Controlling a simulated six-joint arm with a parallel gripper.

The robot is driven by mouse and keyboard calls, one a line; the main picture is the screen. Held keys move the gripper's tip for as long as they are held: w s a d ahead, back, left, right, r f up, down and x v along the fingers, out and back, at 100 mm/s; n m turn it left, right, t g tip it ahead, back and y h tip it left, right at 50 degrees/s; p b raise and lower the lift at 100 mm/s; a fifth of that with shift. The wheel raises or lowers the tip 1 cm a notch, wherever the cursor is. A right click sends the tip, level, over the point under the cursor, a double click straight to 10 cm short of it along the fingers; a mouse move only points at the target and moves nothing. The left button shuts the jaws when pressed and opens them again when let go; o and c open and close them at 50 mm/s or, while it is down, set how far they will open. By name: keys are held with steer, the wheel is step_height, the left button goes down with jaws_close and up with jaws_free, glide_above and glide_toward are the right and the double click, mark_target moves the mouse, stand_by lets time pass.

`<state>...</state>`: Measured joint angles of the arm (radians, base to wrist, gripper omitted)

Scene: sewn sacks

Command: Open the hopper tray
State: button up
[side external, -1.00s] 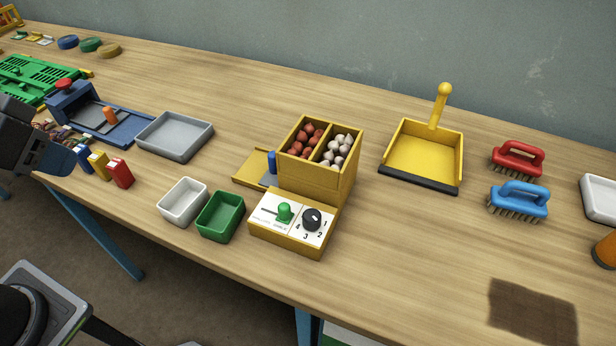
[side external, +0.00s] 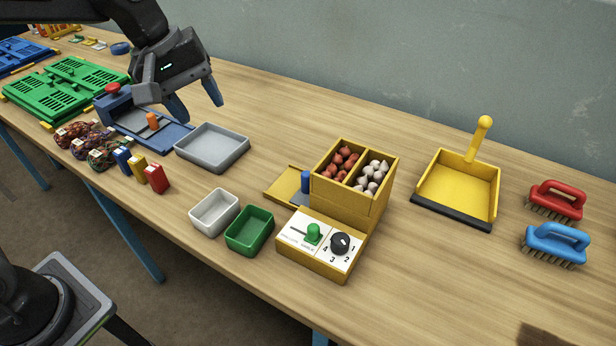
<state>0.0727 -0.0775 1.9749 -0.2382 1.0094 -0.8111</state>
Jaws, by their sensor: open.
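The yellow hopper (side external: 342,205) stands mid-table, with two top compartments. One holds red onion-like bulbs (side external: 340,161), the other white garlic-like bulbs (side external: 371,177). A flat yellow tray (side external: 283,184) with an upright blue handle (side external: 307,181) extends from the hopper's left side. The hopper's body hides the tray's right end. The front panel has a green slider knob (side external: 313,233) and a black numbered dial (side external: 340,243). My gripper (side external: 195,98) is open and empty, fingers pointing down, up and to the left of the hopper, near the blue press-like device (side external: 150,118).
A grey tray (side external: 213,147) lies between my gripper and the hopper. White (side external: 213,212) and green (side external: 250,231) bins stand left of the panel. A yellow dustpan (side external: 457,185) and red and blue brushes (side external: 556,245) are at right.

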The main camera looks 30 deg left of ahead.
mark_target(304, 172)
steer(key=w+d+f+n+g+h, duration=0.1)
steer(key=w+d+f+n, duration=0.25)
steer(key=w, duration=0.25)
steer(key=w+d+f+n+g+h, duration=0.1)
steer(key=w+d+f+n+g, duration=0.1)
steer(key=w+d+f+n, duration=0.25)
steer(key=x, duration=0.4)
steer(key=w+x, duration=0.1)
steer(key=x, duration=0.3)
steer(key=w+a+x, duration=0.1)
steer(key=x, duration=0.4)
steer(key=shift+a+f, duration=0.1)
steer(key=shift+f, duration=0.3)
steer(key=shift+c, duration=0.2)
jaws_close()
